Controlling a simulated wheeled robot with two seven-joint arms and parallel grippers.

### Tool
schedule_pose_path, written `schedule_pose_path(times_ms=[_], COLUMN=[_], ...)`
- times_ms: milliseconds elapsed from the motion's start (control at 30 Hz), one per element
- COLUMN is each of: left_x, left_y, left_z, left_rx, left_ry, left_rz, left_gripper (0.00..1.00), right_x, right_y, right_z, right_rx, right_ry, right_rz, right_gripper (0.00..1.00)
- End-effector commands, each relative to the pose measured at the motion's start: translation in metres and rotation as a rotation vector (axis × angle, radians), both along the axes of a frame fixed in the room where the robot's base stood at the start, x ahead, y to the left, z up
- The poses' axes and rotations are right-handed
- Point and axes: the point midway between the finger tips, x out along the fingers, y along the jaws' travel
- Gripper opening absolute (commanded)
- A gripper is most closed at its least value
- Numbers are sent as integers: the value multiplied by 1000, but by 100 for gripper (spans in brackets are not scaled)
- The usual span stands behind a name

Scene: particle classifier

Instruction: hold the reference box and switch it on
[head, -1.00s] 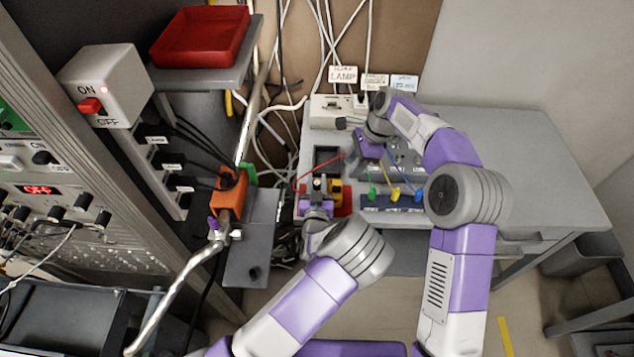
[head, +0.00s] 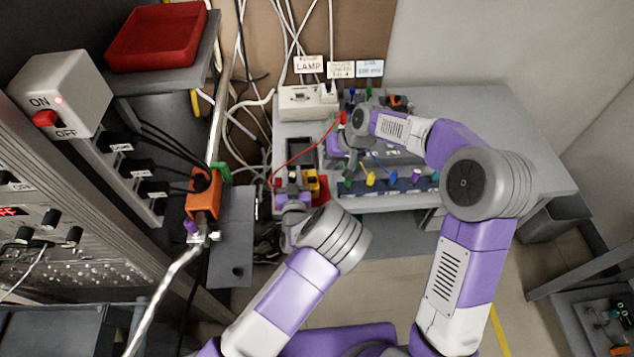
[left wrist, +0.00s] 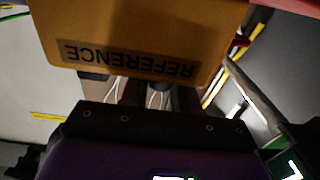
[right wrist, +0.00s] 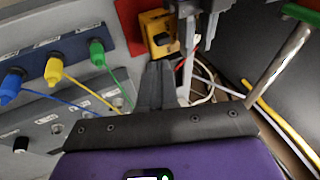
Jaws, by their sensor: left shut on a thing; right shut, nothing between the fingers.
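The reference box (left wrist: 140,35) is yellow-orange and its REFERENCE label reads upside down in the left wrist view. My left gripper (left wrist: 150,95) is shut on it. In the head view the box (head: 312,184) sits at the bench's front left, beside my left gripper (head: 292,190). In the right wrist view the box (right wrist: 157,25) is at top centre, with a dark part on its face; the switch state cannot be made out. My right gripper (right wrist: 156,82) is shut and empty, apart from the box, its fingers pointing toward it.
A console strip (right wrist: 75,52) with blue, yellow and green plugs lies left of my right fingers, wires trailing close by. A red wire (head: 308,152) arches behind the box. An orange clamp (head: 203,195) on a metal rod stands left. The bench's right side (head: 510,135) is clear.

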Motion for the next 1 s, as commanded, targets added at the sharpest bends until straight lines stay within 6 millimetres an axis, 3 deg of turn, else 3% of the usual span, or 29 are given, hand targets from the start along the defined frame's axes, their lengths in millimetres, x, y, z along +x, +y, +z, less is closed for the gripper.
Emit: schedule_pose_path(times_ms=[600,800,1000], left_x=[0,0,0], left_y=[0,0,0], left_z=[0,0,0], left_rx=[0,0,0], left_ry=[0,0,0], left_rz=[0,0,0], left_gripper=[0,0,0], right_x=[-45,-55,-58], right_y=[-2,-3,-3], right_z=[1,2,2], right_rx=[-344,-439,-471], right_ry=[-624,-734,-769], right_rz=[958,1144,1202], right_gripper=[0,0,0])
